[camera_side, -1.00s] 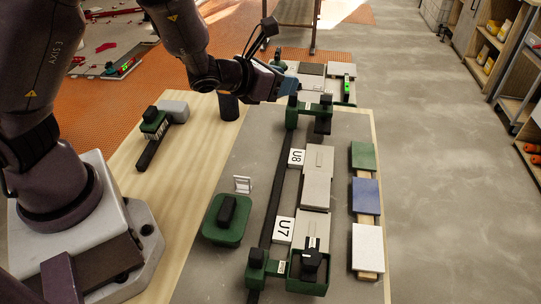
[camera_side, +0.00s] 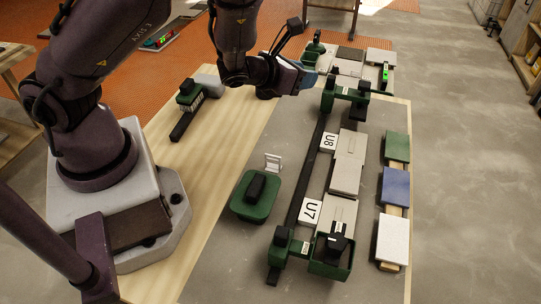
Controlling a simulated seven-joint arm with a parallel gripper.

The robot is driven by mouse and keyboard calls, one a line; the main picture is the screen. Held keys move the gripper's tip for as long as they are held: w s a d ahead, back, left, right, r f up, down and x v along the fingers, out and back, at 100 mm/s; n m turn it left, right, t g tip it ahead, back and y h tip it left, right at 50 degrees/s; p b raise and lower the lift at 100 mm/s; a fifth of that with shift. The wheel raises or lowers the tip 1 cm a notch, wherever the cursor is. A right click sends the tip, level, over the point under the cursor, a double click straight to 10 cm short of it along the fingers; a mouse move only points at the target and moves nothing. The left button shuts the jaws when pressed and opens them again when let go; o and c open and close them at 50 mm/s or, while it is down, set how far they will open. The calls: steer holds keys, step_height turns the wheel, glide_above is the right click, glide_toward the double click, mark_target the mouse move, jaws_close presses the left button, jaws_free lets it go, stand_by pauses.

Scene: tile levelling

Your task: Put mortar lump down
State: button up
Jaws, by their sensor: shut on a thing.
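My gripper (camera_side: 309,80), with blue fingertips, is at the far end of the work table, left of the far green bridge piece (camera_side: 346,92). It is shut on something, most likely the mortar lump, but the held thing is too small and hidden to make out. A row of grey tiles (camera_side: 346,174) runs down the table beside white cards marked U8 (camera_side: 328,142) and U7 (camera_side: 311,210). A green open box (camera_side: 331,269) with a dark knobbed thing stands at the near end of the row.
A green tray with a black block (camera_side: 256,195) sits left of the dark rail (camera_side: 307,180). Green, blue (camera_side: 395,186) and white sample tiles lie at the right. More tiles and a level with a green display (camera_side: 385,74) lie beyond my gripper.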

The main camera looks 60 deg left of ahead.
mark_target(263, 134)
steer(key=shift+s+a+f+n+g+y, duration=0.15)
steer(key=shift+s+a+f+n+y, duration=0.65)
steer(key=shift+f, duration=1.85)
steer(key=shift+s+a+f+n+g+y, duration=0.35)
steer(key=shift+s+a+f, duration=0.9)
steer(key=shift+f, duration=1.4)
steer(key=shift+s+a+f+n+y, duration=0.45)
steer(key=shift+s+a+f+y, duration=0.5)
steer(key=shift+f, duration=1.7)
steer(key=shift+s+d+h, duration=0.15)
steer(key=shift+s+h, duration=0.05)
steer(key=shift+h, duration=0.1)
steer(key=shift+f, duration=0.15)
steer(key=o, duration=1)
steer(key=shift+c, duration=0.2)
